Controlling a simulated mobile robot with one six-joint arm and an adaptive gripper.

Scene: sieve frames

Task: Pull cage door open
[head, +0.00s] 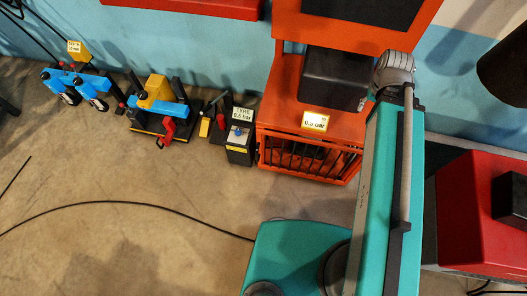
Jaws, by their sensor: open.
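An orange cage (272,100) stands against the wall at the top centre. Its front carries a barred door (310,160) low down, just above the floor. The bars look in line with the orange frame, so the door appears shut, though the steep view makes this hard to be sure of. I cannot make out a handle. Dark shapes show behind the bars. My gripper is not visible in the head view, so its place relative to the door cannot be seen.
A black box (335,78) and yellow "0.5 bar" label (315,122) sit on the cage. A red block (475,215) is at right. A black cable (120,203) crosses otherwise clear floor.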

